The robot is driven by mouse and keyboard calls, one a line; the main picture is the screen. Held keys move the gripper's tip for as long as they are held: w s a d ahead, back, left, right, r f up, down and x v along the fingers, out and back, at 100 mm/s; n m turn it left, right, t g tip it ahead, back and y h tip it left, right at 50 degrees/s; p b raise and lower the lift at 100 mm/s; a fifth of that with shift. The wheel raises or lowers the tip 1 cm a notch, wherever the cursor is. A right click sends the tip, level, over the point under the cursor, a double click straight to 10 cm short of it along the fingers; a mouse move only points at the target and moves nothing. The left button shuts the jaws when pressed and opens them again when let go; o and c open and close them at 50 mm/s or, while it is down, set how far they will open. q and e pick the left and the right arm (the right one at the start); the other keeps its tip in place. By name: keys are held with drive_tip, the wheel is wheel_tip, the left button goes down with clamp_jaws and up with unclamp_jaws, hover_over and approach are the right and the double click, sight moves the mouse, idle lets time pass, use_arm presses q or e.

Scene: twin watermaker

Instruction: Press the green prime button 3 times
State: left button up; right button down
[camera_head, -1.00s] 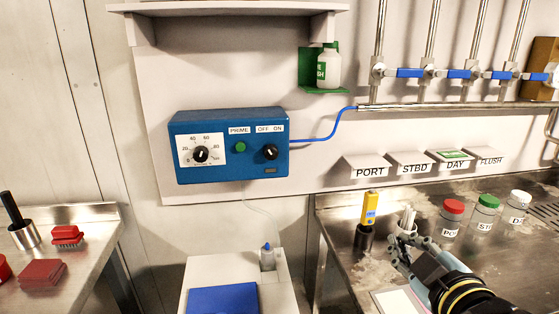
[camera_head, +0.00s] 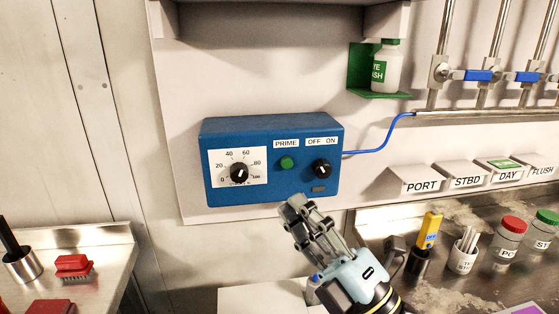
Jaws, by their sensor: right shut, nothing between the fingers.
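The green prime button (camera_head: 287,164) sits on the front of the blue control box (camera_head: 270,195), under the PRIME label (camera_head: 286,143). It lies between the white-scaled dial (camera_head: 239,172) on the left and the OFF/ON knob (camera_head: 321,168) on the right. My right gripper (camera_head: 296,205) is shut and empty. In the picture it is just below the box's lower edge, under the button and pointing up toward it. It does not overlap the button. How far it is from the panel in depth I cannot tell. My left gripper is not in view.
A blue tube (camera_head: 385,135) leaves the box's right side. A shelf (camera_head: 280,20) overhangs above. To the right are label holders (camera_head: 420,182), a yellow meter (camera_head: 429,231), a cup of sticks (camera_head: 463,252) and a red-capped jar (camera_head: 508,240). A red brush (camera_head: 74,266) lies at left.

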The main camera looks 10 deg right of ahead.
sight(287, 163)
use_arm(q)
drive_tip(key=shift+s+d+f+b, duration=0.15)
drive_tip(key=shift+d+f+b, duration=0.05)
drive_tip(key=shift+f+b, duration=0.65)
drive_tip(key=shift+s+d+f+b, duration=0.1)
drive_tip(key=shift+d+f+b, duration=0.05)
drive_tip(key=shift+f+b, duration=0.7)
use_arm(e)
drive_tip(key=w, duration=0.8)
drive_tip(key=shift+w, duration=0.4)
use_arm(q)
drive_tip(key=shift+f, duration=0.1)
use_arm(e)
drive_tip(key=shift+w, duration=0.1)
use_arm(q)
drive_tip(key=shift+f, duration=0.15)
use_arm(e)
drive_tip(key=shift+w, duration=0.35)
use_arm(q)
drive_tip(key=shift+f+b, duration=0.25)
drive_tip(key=shift+b, duration=0.2)
use_arm(e)
drive_tip(key=shift+w, duration=0.4)
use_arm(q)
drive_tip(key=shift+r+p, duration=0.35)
use_arm(e)
drive_tip(key=shift+s, duration=0.85)
